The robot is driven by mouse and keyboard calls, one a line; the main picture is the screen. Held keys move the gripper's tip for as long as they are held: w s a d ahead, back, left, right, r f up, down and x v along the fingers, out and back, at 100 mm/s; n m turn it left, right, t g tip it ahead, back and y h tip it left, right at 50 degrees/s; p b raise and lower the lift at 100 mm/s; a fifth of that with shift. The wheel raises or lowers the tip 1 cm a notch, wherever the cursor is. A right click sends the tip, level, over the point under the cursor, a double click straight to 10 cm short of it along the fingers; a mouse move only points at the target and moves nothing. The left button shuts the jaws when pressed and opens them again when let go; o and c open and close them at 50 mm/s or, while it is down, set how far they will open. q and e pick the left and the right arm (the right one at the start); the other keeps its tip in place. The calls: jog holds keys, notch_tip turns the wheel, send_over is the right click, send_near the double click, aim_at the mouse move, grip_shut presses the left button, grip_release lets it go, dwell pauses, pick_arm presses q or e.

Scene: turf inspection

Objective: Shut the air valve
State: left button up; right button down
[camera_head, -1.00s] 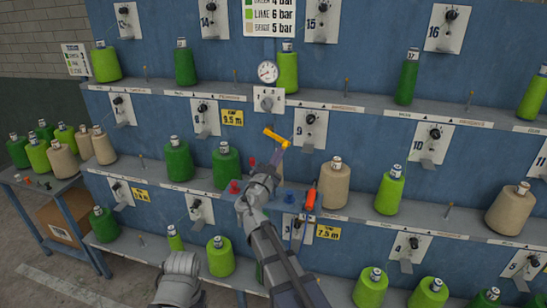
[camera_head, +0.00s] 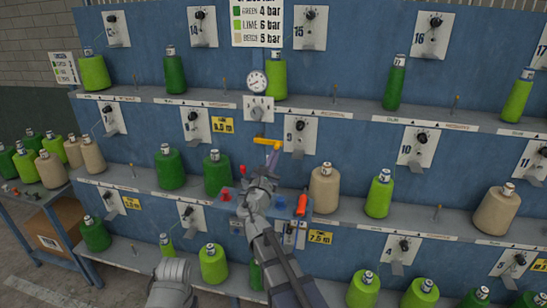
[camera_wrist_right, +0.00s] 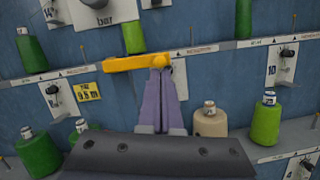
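The air valve's yellow lever (camera_head: 266,141) is in front of the blue machine, below the round gauge. It lies nearly level, with a small rounded end at the right. In the right wrist view the lever (camera_wrist_right: 130,63) crosses above the fingertips. My right gripper (camera_head: 272,158) has its purple fingers close together just under the lever's right part. In the wrist view the fingers (camera_wrist_right: 160,72) meet the lever's lower edge and appear to touch it. The very tips are hard to make out. My left gripper is not in view; only a grey part of my arm shows at the bottom.
The pressure gauge (camera_head: 256,82) and a regulator knob (camera_head: 258,108) sit above the lever. An orange-red tool (camera_head: 302,204) and a red knob (camera_head: 226,195) are near my right wrist. Yarn cones, such as a beige one (camera_head: 323,188), line the shelves. A side table (camera_head: 40,205) stands left.

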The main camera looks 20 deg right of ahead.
dwell(0.3)
notch_tip(320, 180, down, 5)
jog(key=b, duration=0.5)
jog(key=r+b+v, duration=0.1)
jog(key=v, duration=0.8)
jog(key=shift+s+a+f, duration=0.15)
jog(key=shift+s+a, duration=0.05)
jog(key=shift+a, duration=0.35)
jog(key=s+a+f+m+g+y, duration=0.1)
jog(key=s+f+m+g+y, duration=0.1)
jog(key=s+f+m+g, duration=0.4)
jog(key=s+a+f+m+g+y, duration=0.1)
jog(key=s+f+m+g, duration=0.15)
jog(key=f+m, duration=0.65)
jog(key=s+a+f+m+g+y, duration=0.6)
jog(key=s+a+f+g+y, duration=0.2)
jog(key=s+a+f, duration=0.4)
jog(key=s+a, duration=0.1)
jog(key=a, duration=0.2)
jog(key=shift+a+m, duration=0.3)
jog(key=shift+m, duration=0.1)
